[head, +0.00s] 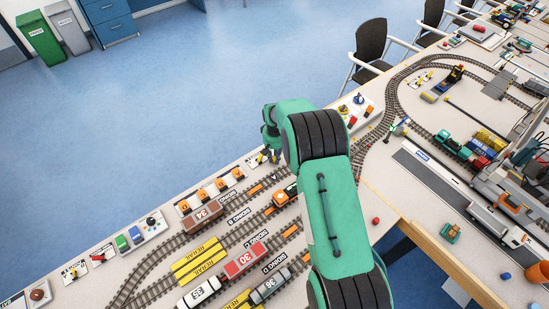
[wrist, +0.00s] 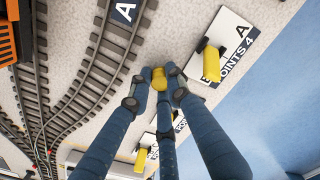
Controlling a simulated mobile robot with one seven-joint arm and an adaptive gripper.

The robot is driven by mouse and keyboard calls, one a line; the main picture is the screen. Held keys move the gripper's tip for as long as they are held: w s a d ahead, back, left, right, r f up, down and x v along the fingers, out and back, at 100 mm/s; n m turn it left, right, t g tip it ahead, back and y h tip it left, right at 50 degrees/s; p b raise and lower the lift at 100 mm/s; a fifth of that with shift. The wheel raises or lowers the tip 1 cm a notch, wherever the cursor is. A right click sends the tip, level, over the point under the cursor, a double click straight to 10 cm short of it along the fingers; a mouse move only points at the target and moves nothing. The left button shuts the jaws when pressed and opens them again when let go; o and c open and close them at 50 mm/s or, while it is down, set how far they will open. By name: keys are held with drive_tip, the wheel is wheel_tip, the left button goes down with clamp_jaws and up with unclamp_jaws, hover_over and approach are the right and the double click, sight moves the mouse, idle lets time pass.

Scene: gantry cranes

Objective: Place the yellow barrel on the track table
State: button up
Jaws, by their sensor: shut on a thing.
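My gripper (wrist: 156,86) is shut on the yellow barrel (wrist: 159,76), which shows as a small yellow piece between the fingertips in the wrist view. The fingers hide part of it. The track table (head: 378,188) is the pale layout top with rails under my arm; its bare surface also shows in the wrist view (wrist: 186,22). The barrel is over the strip between the track and the points panels. I cannot tell whether it touches the table. In the head view my arm hides most of the gripper and the barrel.
A points panel (wrist: 240,37) with a yellow lever (wrist: 211,64) lies close to the fingers, and another yellow lever (wrist: 141,162) is below. Rails (wrist: 88,72) run on the left. Blue floor (wrist: 291,95) lies beyond the table edge. Wagons (head: 245,261) stand on the sidings.

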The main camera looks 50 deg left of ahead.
sight(275, 158)
drive_tip(key=shift+f, duration=0.2)
drive_tip(key=o, duration=0.8)
drive_tip(key=shift+o, duration=0.2)
drive_tip(key=shift+r, duration=0.25)
wheel_tip(275, 158, up, 12)
idle(0.8)
idle(0.4)
